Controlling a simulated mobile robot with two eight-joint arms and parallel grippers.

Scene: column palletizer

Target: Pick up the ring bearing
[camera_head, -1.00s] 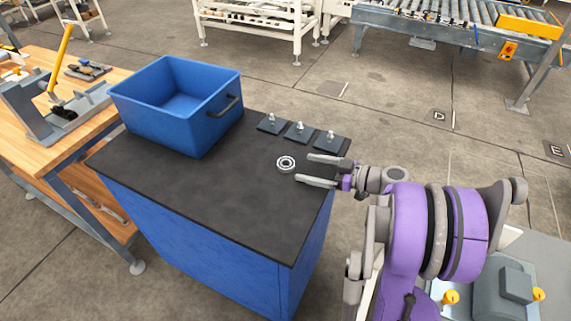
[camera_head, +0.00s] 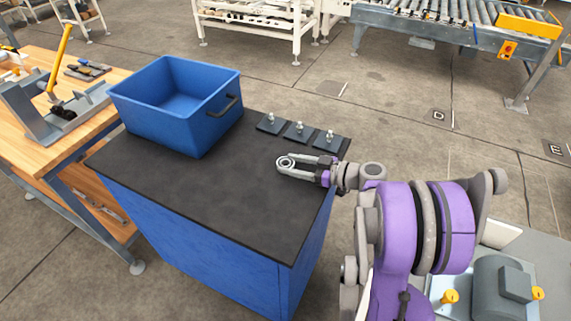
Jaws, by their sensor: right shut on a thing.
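The ring bearing (camera_head: 286,162) is a small silver ring with a dark band, on the black top of the blue cabinet (camera_head: 200,185). My right gripper (camera_head: 288,164) reaches in from the right, its two grey fingers on either side of the bearing and shut on it. Part of the bearing's rim is hidden by the fingertips. I cannot tell whether it is clear of the surface. My left gripper is not in view.
An open blue bin (camera_head: 150,112) stands at the back left of the cabinet top. Several dark plates with metal studs (camera_head: 299,132) lie along the back right edge. A wooden workbench (camera_head: 65,150) is at the left. The front of the top is free.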

